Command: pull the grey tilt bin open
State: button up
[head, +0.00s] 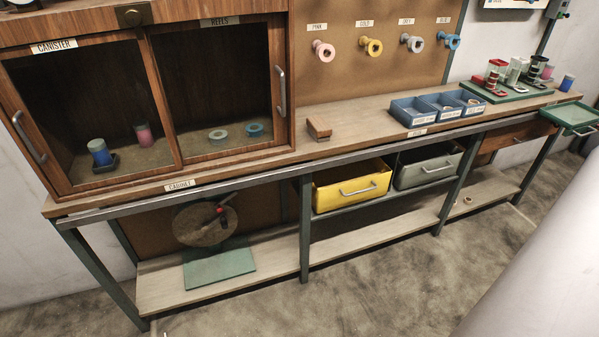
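The grey tilt bin (426,172) hangs under the workbench, right of the middle, with a bar handle (437,169) across its front. A dark gap shows above its front edge; I cannot tell how far it is tilted. The yellow bin (350,189) sits just left of it, with its own bar handle and part of its inside showing. My gripper is not in view.
The bench top (360,125) above holds blue trays (436,108). A bench leg (454,190) stands right of the grey bin. A lower shelf (375,235) runs below the bins. A green tray (572,115) juts out at right. The floor in front is clear.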

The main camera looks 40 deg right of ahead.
aim_at(418, 166)
jog(key=z, duration=1.85)
jog(key=i+l, duration=0.25)
jog(key=i, duration=0.25)
jog(key=i+l, duration=0.2)
jog(key=i, duration=0.25)
jog(key=i+l+u, duration=0.1)
jog(key=i+l, duration=0.15)
jog(key=i, duration=0.25)
